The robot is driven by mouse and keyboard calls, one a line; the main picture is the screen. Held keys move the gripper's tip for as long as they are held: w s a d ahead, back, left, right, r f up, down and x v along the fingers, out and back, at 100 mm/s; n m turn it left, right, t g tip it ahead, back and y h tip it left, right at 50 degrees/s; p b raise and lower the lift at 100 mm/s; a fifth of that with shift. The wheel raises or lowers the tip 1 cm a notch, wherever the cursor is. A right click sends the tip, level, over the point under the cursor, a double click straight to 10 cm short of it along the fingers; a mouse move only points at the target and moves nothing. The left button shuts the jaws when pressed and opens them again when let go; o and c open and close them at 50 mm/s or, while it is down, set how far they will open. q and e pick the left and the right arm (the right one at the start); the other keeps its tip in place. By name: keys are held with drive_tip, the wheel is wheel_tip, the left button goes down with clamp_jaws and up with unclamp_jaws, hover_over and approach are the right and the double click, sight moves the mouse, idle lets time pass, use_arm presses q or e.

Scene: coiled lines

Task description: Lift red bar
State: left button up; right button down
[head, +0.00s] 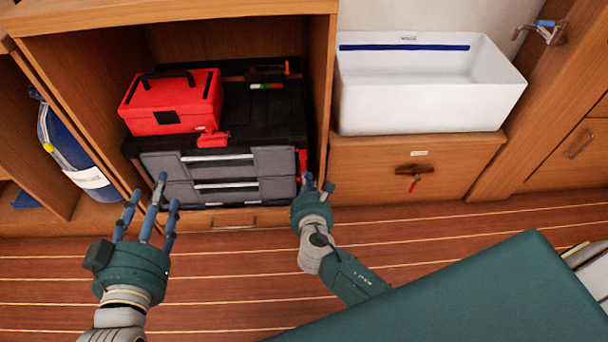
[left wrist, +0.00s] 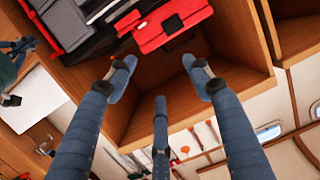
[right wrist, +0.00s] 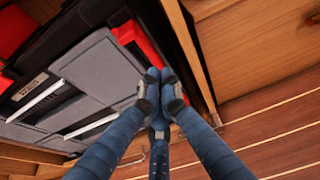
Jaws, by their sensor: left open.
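A red bar (head: 303,163) stands at the right front edge of the black and grey toolbox (head: 225,175) in the open cabinet. In the right wrist view the red bar (right wrist: 140,48) runs down to my fingertips, which hide its lower end. My right gripper (head: 318,183) has its fingers drawn close together around that end; the contact itself is hidden. My left gripper (head: 147,205) is open and empty, in front of the toolbox's left side. Its spread fingers also show in the left wrist view (left wrist: 157,80).
A red toolbox (head: 172,102) sits on the black case, with a red latch (head: 213,139) below it. The cabinet's right wall (head: 320,90) is close beside the red bar. A white basin (head: 430,95) is at right. A green surface (head: 480,290) fills the lower right.

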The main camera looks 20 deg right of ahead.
use_arm(q)
drive_tip(key=s+a+f+g+y+p, duration=0.2)
drive_tip(key=s+f+g, duration=0.5)
drive_tip(key=f, duration=0.5)
drive_tip(key=shift+s+a+f, duration=0.2)
drive_tip(key=shift+s+a, duration=0.65)
drive_tip(key=shift+s, duration=0.1)
use_arm(e)
drive_tip(key=v, duration=0.8)
drive_tip(key=shift+s, duration=0.2)
